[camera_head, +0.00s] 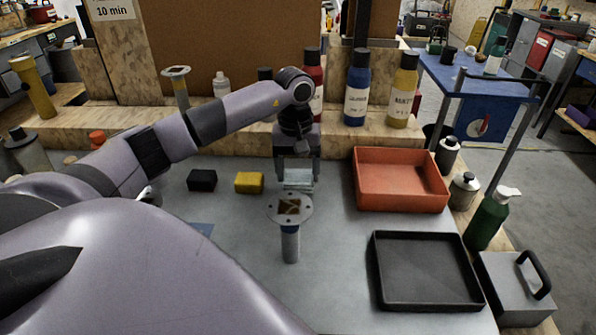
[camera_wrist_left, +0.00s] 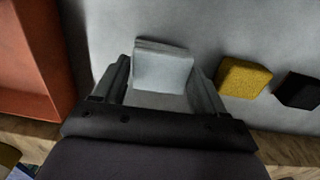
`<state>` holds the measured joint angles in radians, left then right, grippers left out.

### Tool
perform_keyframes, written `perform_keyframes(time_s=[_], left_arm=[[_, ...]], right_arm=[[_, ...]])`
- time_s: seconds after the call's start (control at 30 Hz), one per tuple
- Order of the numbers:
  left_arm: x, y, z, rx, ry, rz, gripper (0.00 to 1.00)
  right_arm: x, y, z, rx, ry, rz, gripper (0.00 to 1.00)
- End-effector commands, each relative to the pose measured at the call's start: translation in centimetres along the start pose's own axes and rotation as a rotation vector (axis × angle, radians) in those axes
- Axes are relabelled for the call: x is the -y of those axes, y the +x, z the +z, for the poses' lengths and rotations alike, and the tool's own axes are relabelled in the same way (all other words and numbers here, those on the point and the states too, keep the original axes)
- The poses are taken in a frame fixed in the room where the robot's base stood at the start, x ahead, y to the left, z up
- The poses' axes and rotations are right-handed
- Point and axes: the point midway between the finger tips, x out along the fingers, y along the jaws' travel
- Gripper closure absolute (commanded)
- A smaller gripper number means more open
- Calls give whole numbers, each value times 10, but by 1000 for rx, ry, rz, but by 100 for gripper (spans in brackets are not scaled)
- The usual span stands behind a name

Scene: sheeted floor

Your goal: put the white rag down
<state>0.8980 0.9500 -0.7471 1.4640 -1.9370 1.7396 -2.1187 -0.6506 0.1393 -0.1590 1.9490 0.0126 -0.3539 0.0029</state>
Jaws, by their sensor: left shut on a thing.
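The white rag (camera_head: 299,178) is a small pale folded block between the fingers of my left gripper (camera_head: 297,172). It also shows in the left wrist view (camera_wrist_left: 163,69), with a finger on each side. My left gripper is shut on it, over the grey sheet (camera_head: 235,225). I cannot tell whether the rag touches the sheet. A round-topped metal stand (camera_head: 290,207) in front hides part of the view below the rag. My right gripper is not in view.
A yellow block (camera_head: 249,183) and a black block (camera_head: 202,180) lie left of the gripper. An orange tray (camera_head: 403,209) and a black tray (camera_head: 428,305) are to the right. Several bottles (camera_head: 357,90) stand behind on a wooden ledge. The sheet left of the stand is mostly clear.

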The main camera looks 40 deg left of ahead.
Motion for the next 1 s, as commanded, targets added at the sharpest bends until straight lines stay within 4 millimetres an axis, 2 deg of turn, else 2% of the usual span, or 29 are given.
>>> perform_keyframes(time_s=[0.1, 0.43, 0.47, 0.5, 0.53, 0.83, 1.0], left_arm=[[1, 10, 0, 0, -1, 0, 62], [1, 14, 0, -1, 0, 1, 62], [0, 13, 0, -1, -1, 1, 19], [0, 12, 0, -1, -1, 1, 6], [0, 12, 0, -1, 0, 1, 3], [0, 11, 0, -1, 0, 1, 3], [0, -5, -1, -4, 1, 3, 3]], right_arm=[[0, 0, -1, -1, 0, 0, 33], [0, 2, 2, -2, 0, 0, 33], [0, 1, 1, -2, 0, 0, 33], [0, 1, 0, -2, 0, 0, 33], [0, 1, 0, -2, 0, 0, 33], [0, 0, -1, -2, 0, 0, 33], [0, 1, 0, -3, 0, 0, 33]])
